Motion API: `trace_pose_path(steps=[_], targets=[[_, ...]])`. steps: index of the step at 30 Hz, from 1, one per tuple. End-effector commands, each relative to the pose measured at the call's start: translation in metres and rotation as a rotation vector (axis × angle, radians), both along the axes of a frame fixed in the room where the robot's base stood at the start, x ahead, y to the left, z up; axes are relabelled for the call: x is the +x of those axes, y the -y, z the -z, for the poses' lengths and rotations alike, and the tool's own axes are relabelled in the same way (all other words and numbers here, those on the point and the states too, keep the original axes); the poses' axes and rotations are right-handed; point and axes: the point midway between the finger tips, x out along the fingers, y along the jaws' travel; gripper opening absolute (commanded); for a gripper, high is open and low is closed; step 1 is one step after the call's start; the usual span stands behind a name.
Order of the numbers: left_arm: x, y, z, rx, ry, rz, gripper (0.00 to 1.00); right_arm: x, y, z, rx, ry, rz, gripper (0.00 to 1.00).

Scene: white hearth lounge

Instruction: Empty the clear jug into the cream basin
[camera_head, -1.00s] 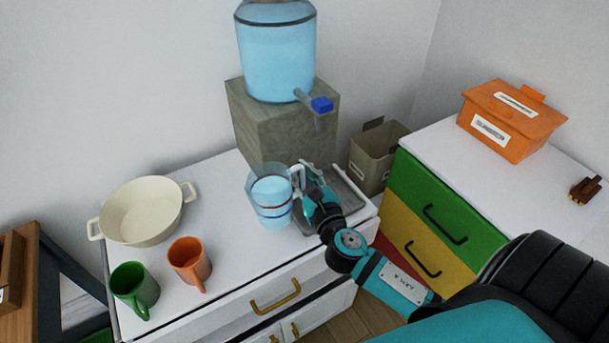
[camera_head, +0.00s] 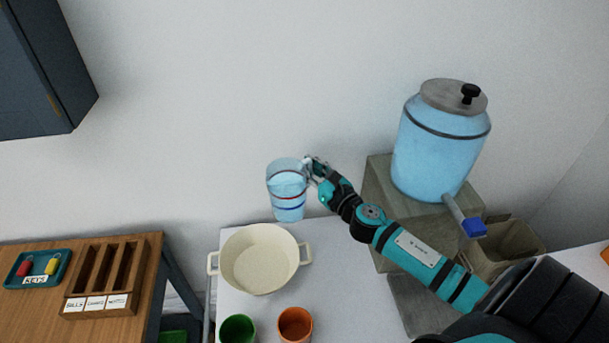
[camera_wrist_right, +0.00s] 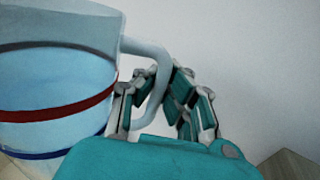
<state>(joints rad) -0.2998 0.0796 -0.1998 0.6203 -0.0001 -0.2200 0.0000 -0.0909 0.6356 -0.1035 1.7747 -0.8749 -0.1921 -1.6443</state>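The clear jug (camera_head: 287,193) holds pale blue water and has a red and a blue band. It is upright, raised in the air behind and a little right of the cream basin in the head view. My right gripper (camera_head: 316,170) is shut on the jug's handle. The right wrist view shows the jug (camera_wrist_right: 50,95) at left and the gripper fingers (camera_wrist_right: 165,100) around its handle. The cream basin (camera_head: 259,260) stands on the white cabinet top with two side handles, and looks empty. My left gripper is not in view.
A green mug (camera_head: 238,329) and an orange mug (camera_head: 295,325) stand in front of the basin. A water dispenser (camera_head: 440,150) with a blue tap stands on a stone block (camera_head: 380,190) at right. A wooden desk (camera_head: 130,325) with an organizer is at left.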

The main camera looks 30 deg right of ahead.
Motion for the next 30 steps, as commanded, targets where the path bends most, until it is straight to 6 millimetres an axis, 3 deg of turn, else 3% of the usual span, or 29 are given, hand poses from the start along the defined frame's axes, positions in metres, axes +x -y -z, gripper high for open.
trace_pose_path(steps=[7,30], targets=[[0.0,0.0,-0.004,0.0,0.0,0.0,0.4,0.003,0.006,-0.008,0.0,0.003,-0.007,0.0],[-0.001,0.0,0.021,0.0,-0.001,0.001,0.4,0.004,0.011,0.001,-0.164,0.032,-0.008,0.0]])
